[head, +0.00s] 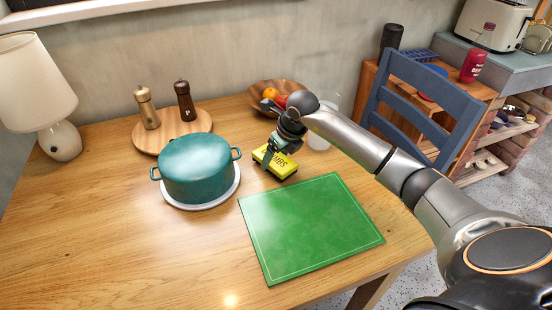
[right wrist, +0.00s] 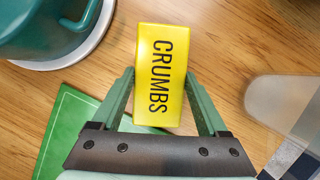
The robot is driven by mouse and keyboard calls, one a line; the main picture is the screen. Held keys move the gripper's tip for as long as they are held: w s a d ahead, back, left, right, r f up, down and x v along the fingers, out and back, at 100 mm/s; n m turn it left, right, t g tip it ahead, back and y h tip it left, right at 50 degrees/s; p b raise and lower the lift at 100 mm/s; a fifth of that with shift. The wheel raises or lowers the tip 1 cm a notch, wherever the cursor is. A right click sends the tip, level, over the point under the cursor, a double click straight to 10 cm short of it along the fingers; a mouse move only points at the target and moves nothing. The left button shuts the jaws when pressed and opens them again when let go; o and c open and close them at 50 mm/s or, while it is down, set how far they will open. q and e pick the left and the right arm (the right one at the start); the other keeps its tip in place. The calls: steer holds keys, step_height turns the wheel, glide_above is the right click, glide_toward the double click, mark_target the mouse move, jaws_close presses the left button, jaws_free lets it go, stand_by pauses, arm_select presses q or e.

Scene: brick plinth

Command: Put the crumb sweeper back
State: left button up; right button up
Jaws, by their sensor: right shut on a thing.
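The crumb sweeper (head: 280,164) is a small yellow block with black lettering, behind the green mat's back left corner in the head view. In the right wrist view the sweeper (right wrist: 160,60) shows the word CRUMBS, with one green finger on each side. My right gripper (head: 270,155) is shut on it, reaching in from the right. I cannot tell whether the sweeper touches the table or hangs just above it. My left gripper is not in view.
A teal pot (head: 196,168) stands on a white round trivet left of the sweeper. The green mat (head: 310,225) lies in front. A wooden bowl of fruit (head: 262,92) and a translucent cup (head: 322,138) are behind. Two mills stand on a round board (head: 146,138). The front left table is clear.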

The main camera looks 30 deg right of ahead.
steer(key=shift+f, duration=0.3)
steer(key=shift+f, duration=0.1)
steer(key=o, duration=1.3)
steer(key=shift+o, duration=0.2)
steer(key=p+v, duration=0.1)
steer(key=v, duration=1.1)
